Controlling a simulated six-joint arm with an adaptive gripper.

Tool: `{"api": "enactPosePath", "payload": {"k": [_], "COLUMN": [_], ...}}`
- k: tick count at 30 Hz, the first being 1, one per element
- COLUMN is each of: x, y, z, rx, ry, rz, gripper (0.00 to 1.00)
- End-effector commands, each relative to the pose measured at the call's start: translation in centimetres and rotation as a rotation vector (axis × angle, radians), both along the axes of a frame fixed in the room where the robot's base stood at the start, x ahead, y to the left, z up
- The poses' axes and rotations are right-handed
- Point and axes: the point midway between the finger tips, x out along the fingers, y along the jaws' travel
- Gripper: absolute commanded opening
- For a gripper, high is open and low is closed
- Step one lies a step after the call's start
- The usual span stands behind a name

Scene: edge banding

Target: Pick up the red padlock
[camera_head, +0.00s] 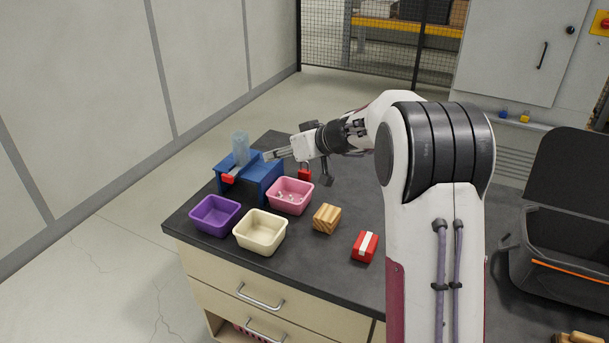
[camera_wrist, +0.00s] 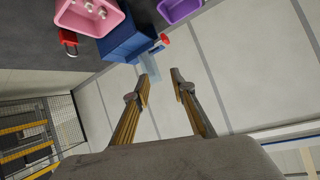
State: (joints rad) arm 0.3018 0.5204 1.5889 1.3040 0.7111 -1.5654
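The red padlock (camera_head: 304,174) lies on the dark worktop just behind the pink bin, below my wrist in the head view. In the wrist view the padlock (camera_wrist: 69,39) is at the upper left, beside the pink bin, with its dark shackle showing. My gripper (camera_head: 267,156) is above the blue stand, pointing left, with the padlock off to its side. In the wrist view my gripper (camera_wrist: 161,84) has its two fingers apart with nothing between them; they point toward the stand and the wall.
A pink bin (camera_head: 291,195) holding small pieces, a purple bin (camera_head: 215,215) and a cream bin (camera_head: 260,232) stand nearby. A wooden block (camera_head: 327,218) and a red-and-white box (camera_head: 365,246) sit right.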

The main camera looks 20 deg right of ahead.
Motion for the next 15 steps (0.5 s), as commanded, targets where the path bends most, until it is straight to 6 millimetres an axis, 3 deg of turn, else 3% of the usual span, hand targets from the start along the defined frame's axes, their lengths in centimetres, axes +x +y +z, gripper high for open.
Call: {"api": "enactPosePath", "payload": {"k": [6,15], "x": [3.9,8.2], "y": [-3.5,-8.7], "z": [-3.3,-8.2], "rx": [-0.009,-0.038], "ry": [-0.061,-0.14], "rz": [-0.035,-0.096], "gripper": [0.25,0.25]}}
